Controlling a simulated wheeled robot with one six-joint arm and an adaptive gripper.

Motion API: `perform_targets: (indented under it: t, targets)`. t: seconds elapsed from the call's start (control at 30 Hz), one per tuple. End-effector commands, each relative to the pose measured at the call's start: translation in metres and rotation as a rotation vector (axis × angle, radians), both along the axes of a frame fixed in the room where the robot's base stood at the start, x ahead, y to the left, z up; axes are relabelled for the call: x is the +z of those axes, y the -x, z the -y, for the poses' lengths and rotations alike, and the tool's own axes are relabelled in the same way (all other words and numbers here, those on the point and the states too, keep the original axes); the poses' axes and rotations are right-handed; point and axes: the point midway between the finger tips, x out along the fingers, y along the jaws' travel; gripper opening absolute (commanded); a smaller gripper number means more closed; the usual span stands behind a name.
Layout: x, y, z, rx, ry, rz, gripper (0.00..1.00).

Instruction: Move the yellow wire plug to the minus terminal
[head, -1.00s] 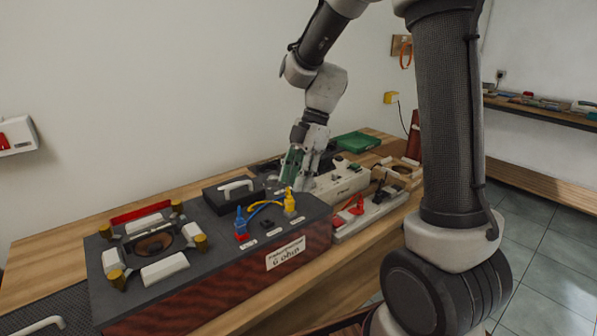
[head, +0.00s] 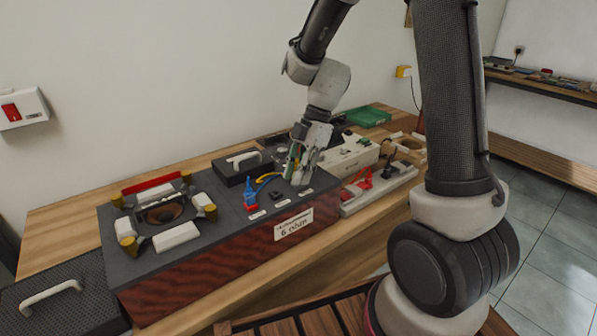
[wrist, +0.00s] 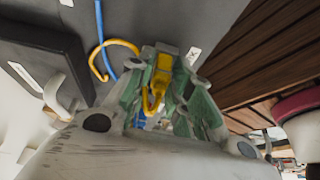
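The yellow wire plug (wrist: 162,72) shows between my fingers in the wrist view, with the fingertips close against both its sides. My gripper (head: 295,180) points down over the right-hand terminal position of the dark box (head: 238,228). In the head view it hides most of the plug, and I cannot tell whether the plug is clear of its socket. The blue plug (head: 249,190) stands in the red terminal (head: 251,206) at the left of the row. A dark terminal (head: 277,195) between them carries no plug. The terminal labels are too small to read.
A yellow wire (head: 266,178) curves up beside the blue plug. A black-lidded case with a white handle (head: 242,158) lies behind.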

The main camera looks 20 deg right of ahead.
Motion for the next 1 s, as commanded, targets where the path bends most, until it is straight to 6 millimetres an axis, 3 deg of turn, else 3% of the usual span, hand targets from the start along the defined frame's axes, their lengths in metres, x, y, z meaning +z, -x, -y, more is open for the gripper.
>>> perform_targets:
  t: [0.03,0.13,0.53,1.0]
  targets:
    - [0.000,0.000,0.000,0.000,0.000,0.001,0.23]
    - [0.000,0.000,0.000,0.000,0.000,0.001,0.40]
    - [0.006,-0.002,0.002,-0.001,0.000,0.003,0.40]
    - [0.066,-0.009,0.026,0.000,0.000,0.002,0.40]
